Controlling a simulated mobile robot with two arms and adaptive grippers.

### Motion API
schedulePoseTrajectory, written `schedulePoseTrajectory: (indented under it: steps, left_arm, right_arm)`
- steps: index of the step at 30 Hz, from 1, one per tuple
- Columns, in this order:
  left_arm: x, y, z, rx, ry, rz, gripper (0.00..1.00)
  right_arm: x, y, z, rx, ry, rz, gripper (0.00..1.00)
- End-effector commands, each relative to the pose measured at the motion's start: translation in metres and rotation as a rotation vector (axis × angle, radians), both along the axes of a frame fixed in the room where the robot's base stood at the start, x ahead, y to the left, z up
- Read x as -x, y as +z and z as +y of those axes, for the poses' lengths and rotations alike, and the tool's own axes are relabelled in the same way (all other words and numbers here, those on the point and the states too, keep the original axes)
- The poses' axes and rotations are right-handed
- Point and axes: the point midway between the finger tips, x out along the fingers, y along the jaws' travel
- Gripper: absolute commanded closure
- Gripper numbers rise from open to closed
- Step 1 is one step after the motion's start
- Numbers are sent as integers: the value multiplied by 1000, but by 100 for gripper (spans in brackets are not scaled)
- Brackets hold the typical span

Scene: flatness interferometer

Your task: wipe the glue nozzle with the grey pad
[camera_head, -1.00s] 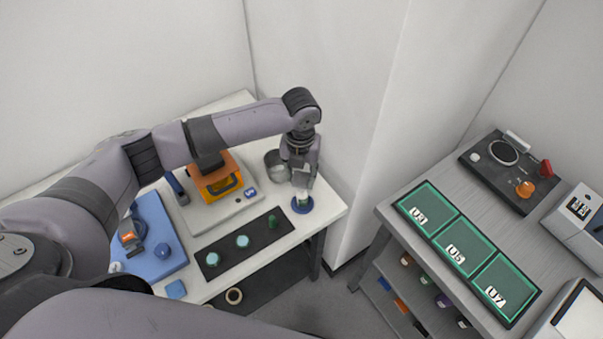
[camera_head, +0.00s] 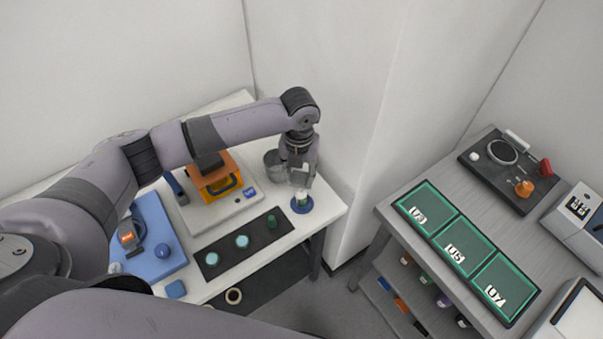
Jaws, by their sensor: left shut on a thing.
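My left gripper (camera_head: 301,180) is at the right end of the white bench. It is shut on a small light grey thing, which looks like the grey pad, mostly hidden by the fingers. My right gripper is not in view.
A metal cup (camera_head: 273,164) stands just left of the gripper. A black mat (camera_head: 225,262) with several green-topped pieces, an orange press (camera_head: 213,182) and a blue tray (camera_head: 165,262) lie further left. Another table with green trays (camera_head: 467,244) stands right, across a floor gap.

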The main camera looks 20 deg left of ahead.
Motion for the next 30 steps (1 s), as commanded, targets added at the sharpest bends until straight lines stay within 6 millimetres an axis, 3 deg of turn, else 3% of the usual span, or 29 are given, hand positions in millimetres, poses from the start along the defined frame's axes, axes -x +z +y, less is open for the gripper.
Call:
schedulePoseTrajectory:
  steps: [13, 30]
  left_arm:
    - [0, 0, -14, 0, -1, 0, 87]
    - [0, 0, 0, 0, 0, 0, 87]
  right_arm:
    - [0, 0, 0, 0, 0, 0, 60]
    - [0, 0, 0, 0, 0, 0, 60]
